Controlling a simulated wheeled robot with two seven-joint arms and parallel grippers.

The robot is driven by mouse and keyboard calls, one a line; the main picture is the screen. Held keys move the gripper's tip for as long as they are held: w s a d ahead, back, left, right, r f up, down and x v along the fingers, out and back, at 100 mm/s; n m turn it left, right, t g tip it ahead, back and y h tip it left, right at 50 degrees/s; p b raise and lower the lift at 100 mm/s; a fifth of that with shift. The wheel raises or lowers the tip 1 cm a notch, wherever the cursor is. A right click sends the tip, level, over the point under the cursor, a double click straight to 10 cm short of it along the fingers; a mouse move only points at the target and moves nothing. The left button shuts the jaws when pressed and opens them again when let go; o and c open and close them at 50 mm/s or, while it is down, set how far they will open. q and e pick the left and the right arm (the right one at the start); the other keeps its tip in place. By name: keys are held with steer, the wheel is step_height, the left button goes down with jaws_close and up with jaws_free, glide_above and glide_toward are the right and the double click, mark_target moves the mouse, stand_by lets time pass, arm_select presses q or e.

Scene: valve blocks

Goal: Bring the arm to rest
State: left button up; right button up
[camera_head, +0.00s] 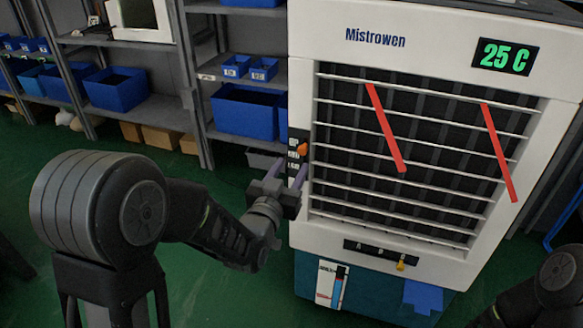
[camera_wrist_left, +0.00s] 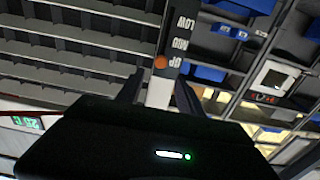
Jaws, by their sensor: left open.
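My left gripper (camera_head: 286,170) is open and empty. It is at the left side of the white Mistrowen cooler (camera_head: 340,18), just below an orange knob (camera_head: 302,149) on a dark strip with labels. In the left wrist view the fingers of my left gripper (camera_wrist_left: 158,93) stand apart, and the orange knob (camera_wrist_left: 160,62) shows beyond and between them. I see no contact with the knob. My left arm reaches in from the left. Part of my right arm shows at the lower right, and its gripper is out of view.
The cooler has a slatted grille with red ribbons (camera_head: 386,128), a green 25 C display (camera_head: 505,57) and a yellow knob (camera_head: 401,265) low on its front. Shelves with blue bins (camera_head: 117,90) stand behind on the left. Green floor (camera_head: 225,190) is clear between shelves and cooler.

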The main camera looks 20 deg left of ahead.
arm_select(q)
steer(key=s+d+f+g+p, duration=0.1)
steer(key=s+d+f+g, duration=0.25)
steer(key=f, duration=0.45)
steer(key=s+d+f+g+h+p, duration=0.1)
steer(key=s+d+f+g, duration=0.15)
steer(key=s+f, duration=0.4)
steer(key=s+d+f+g+p, duration=0.1)
steer(key=s+d+f+g, duration=0.2)
steer(key=f, duration=0.7)
steer(key=s+d+f+n+g+h+p, duration=0.1)
steer(key=s+f+g, duration=0.3)
steer(key=s, duration=0.6)
steer(key=s+d+f+n+g+h+p, duration=0.1)
steer(key=s+f+g, duration=0.3)
steer(key=s, duration=0.6)
steer(key=shift+f+n+p, duration=0.3)
steer(key=shift+f+p, duration=0.25)
steer(key=shift+f, duration=0.15)
